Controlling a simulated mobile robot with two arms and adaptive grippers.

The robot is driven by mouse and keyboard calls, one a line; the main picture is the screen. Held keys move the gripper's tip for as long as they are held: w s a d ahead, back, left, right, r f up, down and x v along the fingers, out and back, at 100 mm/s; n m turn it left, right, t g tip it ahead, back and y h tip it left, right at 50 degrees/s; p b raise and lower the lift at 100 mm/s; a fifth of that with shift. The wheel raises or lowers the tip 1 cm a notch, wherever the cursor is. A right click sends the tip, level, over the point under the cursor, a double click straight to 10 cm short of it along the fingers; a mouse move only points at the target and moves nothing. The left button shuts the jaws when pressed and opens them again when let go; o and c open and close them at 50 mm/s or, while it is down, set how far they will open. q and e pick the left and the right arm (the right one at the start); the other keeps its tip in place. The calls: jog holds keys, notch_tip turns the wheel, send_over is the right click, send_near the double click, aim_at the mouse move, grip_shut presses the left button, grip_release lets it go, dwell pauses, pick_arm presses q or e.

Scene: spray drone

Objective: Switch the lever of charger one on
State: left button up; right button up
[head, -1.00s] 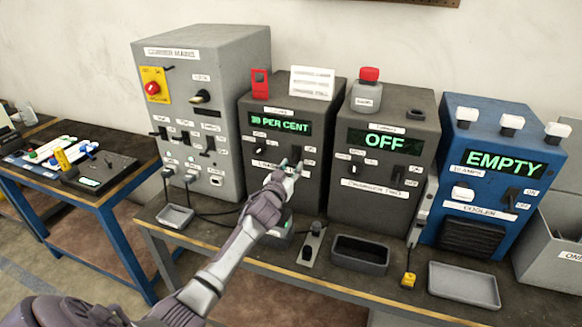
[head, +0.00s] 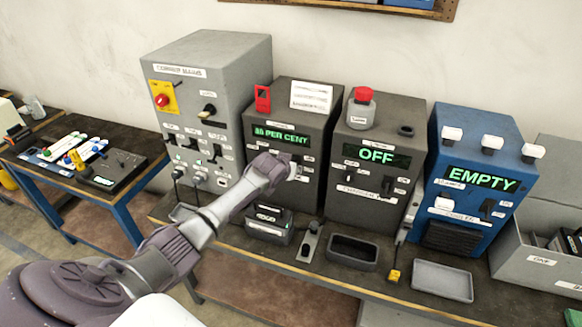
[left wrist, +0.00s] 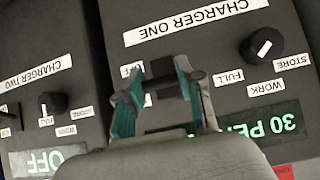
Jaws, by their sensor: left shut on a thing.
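Charger one (head: 309,118) is a dark grey box; its green display reads 30 PER CENT. In the left wrist view its panel (left wrist: 170,45) appears upside down, with the name label CHARGER ONE and a black knob (left wrist: 262,47) marked STORE, FULL and WORK. My left gripper (head: 295,170) is at the right part of this panel, below the display. In the left wrist view its green-padded fingers (left wrist: 160,100) are shut on the dark lever (left wrist: 164,82). The fingers partly cover the lever and its labels; its exact setting is unclear. My right gripper is not in view.
A grey mains cabinet (head: 238,75) stands left of charger one. Charger two (head: 397,125), reading OFF, is close on the right, then a blue cooler (head: 497,135) reading EMPTY. Trays (head: 442,281) and small items lie along the bench front. A control table (head: 130,205) stands at left.

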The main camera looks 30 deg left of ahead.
pick_arm(q)
jog(key=shift+w+r+g, duration=0.2)
jog(key=shift+r+g, duration=0.35)
jog(key=shift+g, duration=0.55)
jog(key=shift+h, duration=0.3)
jog(key=o, duration=1.2)
jog(key=shift+c, duration=0.2)
jog(key=shift+r, duration=0.15)
jog(key=v, duration=1.1)
jog(key=shift+s+r, duration=0.2)
jog(key=shift+r, duration=0.2)
